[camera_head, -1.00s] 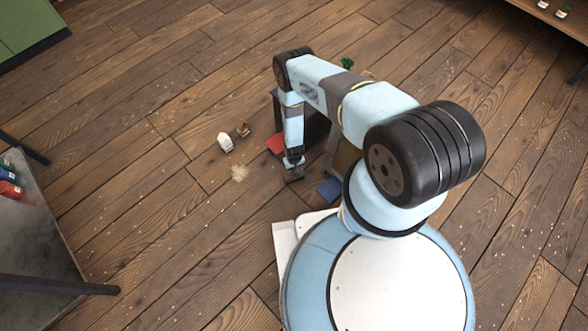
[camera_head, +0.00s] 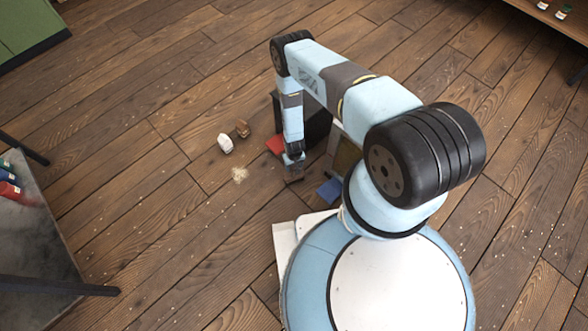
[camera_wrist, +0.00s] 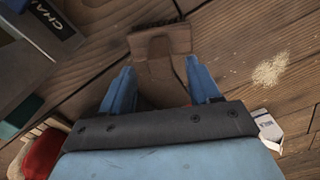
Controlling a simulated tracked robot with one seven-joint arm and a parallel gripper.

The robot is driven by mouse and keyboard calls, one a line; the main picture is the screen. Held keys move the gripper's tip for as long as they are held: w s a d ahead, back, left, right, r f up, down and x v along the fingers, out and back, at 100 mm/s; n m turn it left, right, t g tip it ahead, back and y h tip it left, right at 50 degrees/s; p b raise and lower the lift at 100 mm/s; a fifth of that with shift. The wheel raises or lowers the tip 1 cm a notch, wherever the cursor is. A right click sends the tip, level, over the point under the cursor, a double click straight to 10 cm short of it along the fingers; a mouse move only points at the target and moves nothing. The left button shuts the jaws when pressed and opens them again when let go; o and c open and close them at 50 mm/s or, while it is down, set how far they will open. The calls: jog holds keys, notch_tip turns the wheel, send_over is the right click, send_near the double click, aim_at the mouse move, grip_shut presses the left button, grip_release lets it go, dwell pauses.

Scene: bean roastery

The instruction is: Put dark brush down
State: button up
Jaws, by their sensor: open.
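The dark brush (camera_wrist: 158,48) is brown with a broad bristle end. In the wrist view it lies at the top centre, its handle running back between the two blue fingers of my gripper (camera_wrist: 162,88). The fingers are apart, with gaps visible beside the handle. In the head view the brush (camera_head: 294,178) is a small dark shape on or just above the floor, right below my gripper (camera_head: 294,160). I cannot tell whether it touches the floor. The rear of the handle is hidden behind the gripper body.
A pile of pale crumbs (camera_head: 239,174), a white item (camera_head: 225,143) and a brown item (camera_head: 243,128) lie to the left. A red piece (camera_head: 276,145), a dark box (camera_head: 318,125) and a blue piece (camera_head: 330,190) are close by. Floor further left is mostly clear.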

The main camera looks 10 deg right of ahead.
notch_tip(320, 180, up, 7)
jog(key=shift+r, duration=0.2)
dwell(0.3)
